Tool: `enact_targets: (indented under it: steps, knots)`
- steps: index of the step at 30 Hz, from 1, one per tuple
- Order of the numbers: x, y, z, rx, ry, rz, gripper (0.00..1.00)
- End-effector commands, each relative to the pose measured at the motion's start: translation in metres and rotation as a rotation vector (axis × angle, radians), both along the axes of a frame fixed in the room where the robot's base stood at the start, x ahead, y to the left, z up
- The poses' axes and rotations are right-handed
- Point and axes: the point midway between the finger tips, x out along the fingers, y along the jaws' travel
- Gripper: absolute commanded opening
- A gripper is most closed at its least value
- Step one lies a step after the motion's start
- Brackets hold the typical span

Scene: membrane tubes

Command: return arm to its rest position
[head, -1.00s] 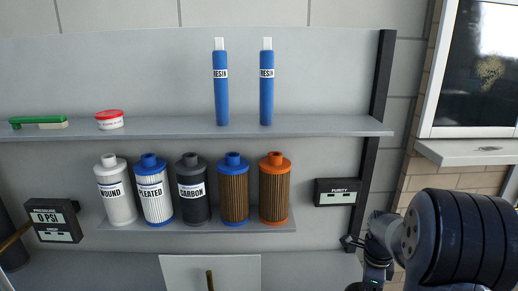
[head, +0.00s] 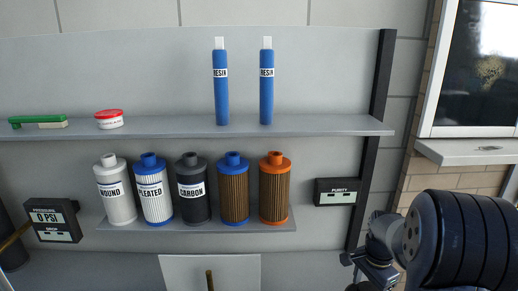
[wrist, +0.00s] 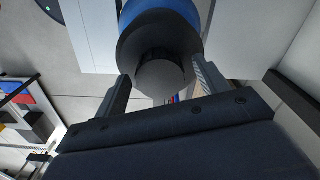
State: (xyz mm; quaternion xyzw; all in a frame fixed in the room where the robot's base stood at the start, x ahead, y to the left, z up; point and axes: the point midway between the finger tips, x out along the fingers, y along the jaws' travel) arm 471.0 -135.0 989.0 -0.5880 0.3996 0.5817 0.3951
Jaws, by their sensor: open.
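My arm shows at the lower right of the head view, with its dark ribbed link large in front of the wall. The wrist part beside it is partly cut off by the bottom edge, and the jaws cannot be made out there. In the wrist view my gripper (wrist: 162,72) has its two fingers apart. A dark rounded body with a blue band (wrist: 160,35) shows between and beyond the fingers. I cannot tell whether it is part of my own body, and no grip on it shows.
The upper shelf (head: 330,125) holds two blue resin tubes (head: 220,90), a red-lidded tub (head: 109,120) and a green brush (head: 38,121). Several filter cartridges (head: 193,190) stand on the lower shelf (head: 180,227). A purity meter (head: 337,191) and pressure gauge (head: 53,220) flank them. A window ledge (head: 470,152) is above my arm.

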Motion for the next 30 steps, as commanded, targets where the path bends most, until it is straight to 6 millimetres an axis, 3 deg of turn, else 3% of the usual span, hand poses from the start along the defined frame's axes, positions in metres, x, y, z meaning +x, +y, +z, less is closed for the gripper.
enact_targets:
  steps: [8,22,30]
  knots:
    - [0.000,0.000,0.000,0.000,0.000,0.112,0.69]
    - [-0.001,0.001,0.001,0.001,0.001,0.125,0.69]
    - [-0.016,0.013,0.011,0.012,0.019,0.155,0.69]
